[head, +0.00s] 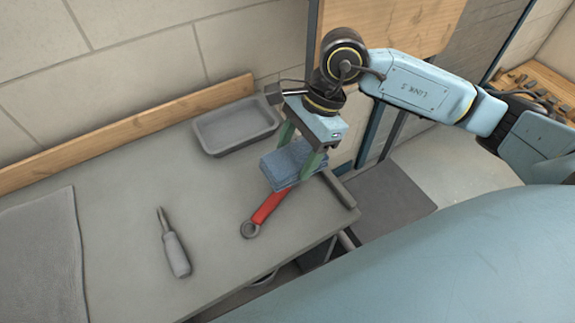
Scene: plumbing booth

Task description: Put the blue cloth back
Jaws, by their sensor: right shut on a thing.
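The blue cloth (287,166) is a folded, grey-blue bundle near the right end of the grey bench top. My right gripper (300,165) points down and is shut on the blue cloth, with a finger on either side of it. The cloth is directly above or on a red-handled wrench (268,207) and hides part of it; I cannot tell whether they touch. My left gripper is not in view.
A grey tray (206,137) sits at the back of the bench (120,165), by the wooden backboard (130,132). A screwdriver (176,253) lies in the middle. A grey mat or cloth (42,260) covers the left part. The bench's right edge is close to the gripper.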

